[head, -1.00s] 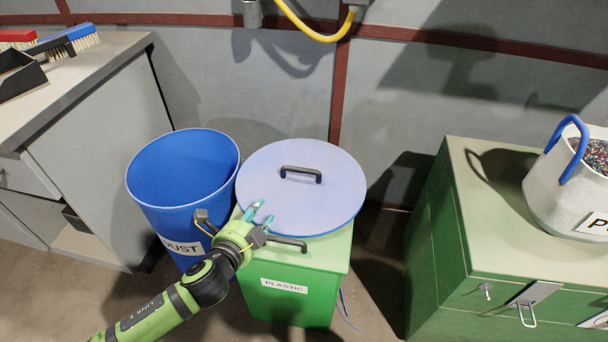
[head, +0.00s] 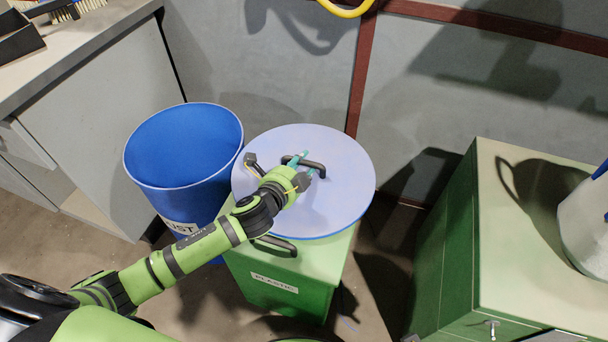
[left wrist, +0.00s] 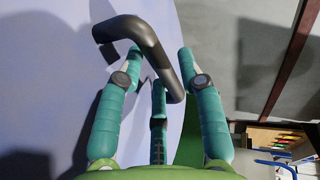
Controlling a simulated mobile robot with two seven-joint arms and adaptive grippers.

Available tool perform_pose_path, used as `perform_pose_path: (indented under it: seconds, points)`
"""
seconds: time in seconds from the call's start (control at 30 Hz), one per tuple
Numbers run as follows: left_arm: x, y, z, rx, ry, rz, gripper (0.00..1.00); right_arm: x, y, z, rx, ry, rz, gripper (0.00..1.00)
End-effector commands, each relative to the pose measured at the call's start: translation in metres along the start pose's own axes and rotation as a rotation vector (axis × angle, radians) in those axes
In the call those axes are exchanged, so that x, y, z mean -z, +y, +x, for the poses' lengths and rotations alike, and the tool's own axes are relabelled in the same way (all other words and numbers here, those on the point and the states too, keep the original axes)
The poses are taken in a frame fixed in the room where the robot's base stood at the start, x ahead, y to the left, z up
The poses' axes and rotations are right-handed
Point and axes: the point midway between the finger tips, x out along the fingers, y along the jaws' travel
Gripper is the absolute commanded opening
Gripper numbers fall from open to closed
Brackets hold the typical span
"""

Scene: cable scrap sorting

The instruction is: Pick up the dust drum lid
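The dust drum lid (head: 335,205) is a round, pale blue-lavender disc with a black bar handle (head: 316,168). It lies on top of the green bin labelled PLASTIC (head: 290,265). My left gripper (head: 301,163) is over the lid at its handle. In the left wrist view, the teal fingers of the left gripper (left wrist: 160,70) are spread apart, and the handle (left wrist: 155,42) runs between them. One finger appears close to the handle; I cannot tell whether it touches. The blue dust drum (head: 180,150) stands open at left. My right gripper is not in view.
A grey bench (head: 100,75) stands at left, with a dustpan and brush on it. A green cabinet (head: 530,250) at right carries a white container (head: 585,225). The wall is close behind the bins. Some floor is clear between bin and cabinet.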

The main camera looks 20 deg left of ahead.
Motion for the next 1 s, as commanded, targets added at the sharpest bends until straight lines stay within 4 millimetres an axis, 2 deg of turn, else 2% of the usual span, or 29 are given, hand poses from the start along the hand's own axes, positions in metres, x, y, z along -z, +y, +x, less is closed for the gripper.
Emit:
perform_pose_path:
  seconds: [0.1, 0.33, 0.37, 0.43, 0.83, 1.0]
  points:
    - [0.0, 0.001, 0.011, 0.001, 0.001, 0.002, 0.37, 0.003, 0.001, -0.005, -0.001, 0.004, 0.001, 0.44]
    - [0.0, 0.0, 0.011, -0.001, 0.001, 0.001, 0.37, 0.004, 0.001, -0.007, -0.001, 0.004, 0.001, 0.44]
    - [0.0, 0.0, 0.011, -0.001, 0.001, 0.001, 0.29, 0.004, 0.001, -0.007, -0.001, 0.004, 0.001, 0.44]
    - [0.0, 0.0, 0.011, -0.001, 0.0, 0.001, 0.01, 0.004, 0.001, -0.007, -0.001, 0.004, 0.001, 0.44]
    - [0.001, -0.002, 0.011, 0.002, 0.002, -0.001, 0.0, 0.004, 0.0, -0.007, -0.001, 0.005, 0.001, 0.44]
    - [0.002, -0.01, 0.008, 0.002, 0.002, -0.002, 0.0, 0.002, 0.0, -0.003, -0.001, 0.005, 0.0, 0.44]
